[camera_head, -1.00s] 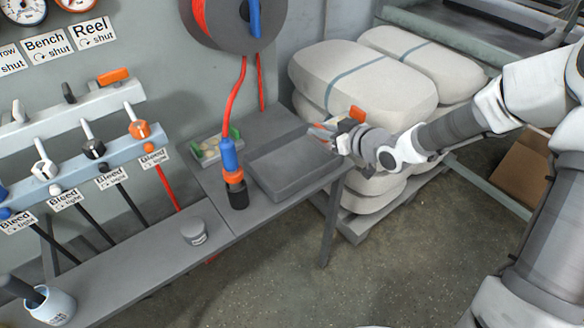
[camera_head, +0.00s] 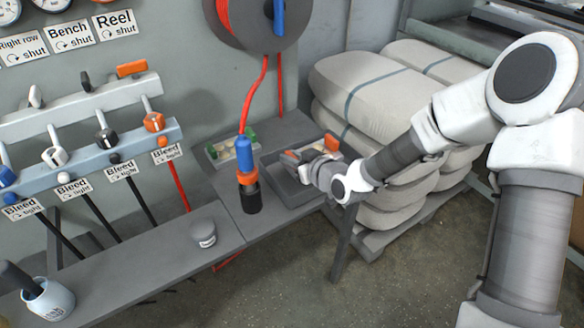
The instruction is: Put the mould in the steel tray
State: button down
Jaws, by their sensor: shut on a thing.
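The steel tray (camera_head: 283,190) is the shallow grey open box on the right end of the bench. My gripper (camera_head: 309,153) reaches in from the right and is over the tray's back right part, with its orange fingers showing. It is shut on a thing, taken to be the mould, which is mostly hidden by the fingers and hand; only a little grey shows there. I cannot tell whether the held thing touches the tray floor.
A blue and black hose fitting (camera_head: 247,180) stands just left of the tray. Behind it lies a small holder with green ends (camera_head: 222,152). A grey lidded pot (camera_head: 204,234) and a mug (camera_head: 48,300) stand further left. Stacked pale sacks (camera_head: 375,95) are behind my arm.

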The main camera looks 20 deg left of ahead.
jog(key=shift+w+f+b, duration=0.1)
jog(key=shift+f+b, duration=0.3)
jog(key=shift+f, duration=1)
jog(key=shift+f, duration=0.1)
jog(key=shift+f, duration=0.1)
jog(key=c, duration=0.8)
grip_release()
jog(key=shift+f, duration=0.1)
jog(key=shift+r, duration=0.2)
jog(key=p+v, duration=0.2)
jog(key=v, duration=1)
